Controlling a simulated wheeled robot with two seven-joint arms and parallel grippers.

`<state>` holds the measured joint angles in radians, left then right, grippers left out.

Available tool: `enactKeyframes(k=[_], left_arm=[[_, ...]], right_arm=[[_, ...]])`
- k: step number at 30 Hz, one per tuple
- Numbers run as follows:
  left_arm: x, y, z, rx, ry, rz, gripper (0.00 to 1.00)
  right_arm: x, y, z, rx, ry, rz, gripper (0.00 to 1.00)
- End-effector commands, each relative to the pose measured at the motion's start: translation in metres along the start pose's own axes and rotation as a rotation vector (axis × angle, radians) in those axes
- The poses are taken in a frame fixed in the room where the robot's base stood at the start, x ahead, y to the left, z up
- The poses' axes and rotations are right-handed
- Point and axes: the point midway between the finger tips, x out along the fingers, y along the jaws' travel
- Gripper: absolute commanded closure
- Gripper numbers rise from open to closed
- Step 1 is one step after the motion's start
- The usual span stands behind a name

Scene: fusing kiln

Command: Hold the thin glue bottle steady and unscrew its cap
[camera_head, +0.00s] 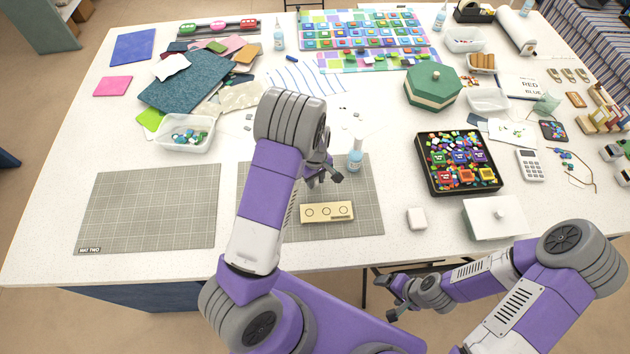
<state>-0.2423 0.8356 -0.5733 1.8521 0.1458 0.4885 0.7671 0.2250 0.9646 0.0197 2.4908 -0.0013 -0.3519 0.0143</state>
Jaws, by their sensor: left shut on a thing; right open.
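The thin glue bottle (355,160), light blue with a pale top, stands upright at the back right of the right-hand grey mat (364,205). My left gripper (330,174) is right beside it, on its left, and is shut on it; the arm and gripper body hide most of the contact. The cap appears to be on the bottle, though it is small. My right gripper (394,299) is open and empty in front of the table's front edge, well away from the bottle.
A tan block with circles (327,212) lies on the same mat. A black tray of coloured pieces (422,165), a white block (417,219) and a white lidded box (494,218) stand to the right. Another mat (149,207) at left is bare.

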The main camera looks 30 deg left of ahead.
Motion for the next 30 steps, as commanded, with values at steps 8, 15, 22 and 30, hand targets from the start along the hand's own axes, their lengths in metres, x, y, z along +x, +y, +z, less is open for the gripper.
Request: enactKeyframes(k=[8, 15, 22, 30], left_arm=[[0.016, 0.000, 0.000, 0.001, 0.000, 0.000, 1.00], [0.019, 0.000, 0.000, 0.001, 0.000, 0.000, 0.66], [0.018, 0.000, 0.000, 0.001, 0.000, 0.000, 0.46], [0.013, 0.000, 0.000, 0.001, 0.001, 0.001, 0.46]], right_arm=[[0.000, 0.000, 0.000, 0.000, 0.001, 0.000, 0.18], [0.003, 0.001, 0.000, 0.000, 0.001, 0.000, 0.18], [0.002, 0.001, 0.000, 0.000, 0.001, 0.000, 0.18], [-0.001, -0.001, 0.000, 0.000, 0.000, 0.000, 0.18]])
